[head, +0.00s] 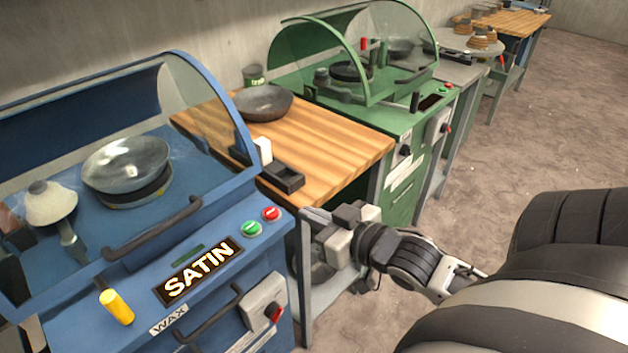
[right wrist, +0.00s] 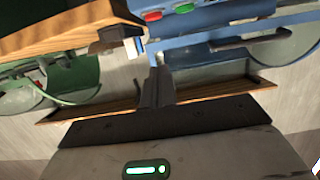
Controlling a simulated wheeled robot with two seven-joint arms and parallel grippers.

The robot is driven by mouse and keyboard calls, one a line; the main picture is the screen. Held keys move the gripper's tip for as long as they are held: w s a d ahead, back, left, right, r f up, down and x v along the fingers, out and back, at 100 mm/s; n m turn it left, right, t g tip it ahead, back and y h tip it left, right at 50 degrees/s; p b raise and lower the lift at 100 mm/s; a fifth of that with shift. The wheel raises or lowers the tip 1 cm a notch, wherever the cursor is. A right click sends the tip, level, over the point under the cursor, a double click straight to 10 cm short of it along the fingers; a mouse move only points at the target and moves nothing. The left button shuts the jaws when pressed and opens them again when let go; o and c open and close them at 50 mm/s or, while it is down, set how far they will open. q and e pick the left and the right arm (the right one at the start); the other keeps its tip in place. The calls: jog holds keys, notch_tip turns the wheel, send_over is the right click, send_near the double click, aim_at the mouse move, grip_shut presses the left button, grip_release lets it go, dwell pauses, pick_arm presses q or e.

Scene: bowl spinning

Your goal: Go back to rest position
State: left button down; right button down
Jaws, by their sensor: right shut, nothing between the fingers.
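My right gripper (head: 312,217) is in front of the wooden table's near edge, between the blue machine and the green machine. Its fingers are closed together and hold nothing. In the right wrist view the shut fingers (right wrist: 156,88) meet at the middle, with the wooden edge and blue machine beyond them. My left gripper is in neither view. A shiny bowl (head: 126,163) sits on the round support inside the blue machine (head: 232,221). A dark bowl (head: 263,102) stands on the wooden table (head: 330,140).
The blue machine's yellow knob (head: 116,307) and red button (head: 271,213) face the front. The green machine (head: 400,125) stands farther back. Open floor (head: 530,130) lies to the right.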

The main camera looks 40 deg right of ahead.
jog(key=shift+f, duration=0.1)
jog(key=s+a+f+g, duration=0.2)
jog(key=s+a+f, duration=0.1)
jog(key=a+f, duration=0.4)
jog(key=s+a+f+n+g+y, duration=0.1)
jog(key=s+a+f+g, duration=0.2)
jog(key=a+f, duration=0.5)
notch_tip(320, 180, down, 3)
jog(key=shift+s+f+n, duration=0.1)
jog(key=shift+s+n, duration=0.2)
jog(key=shift+s, duration=0.5)
dwell(1.9)
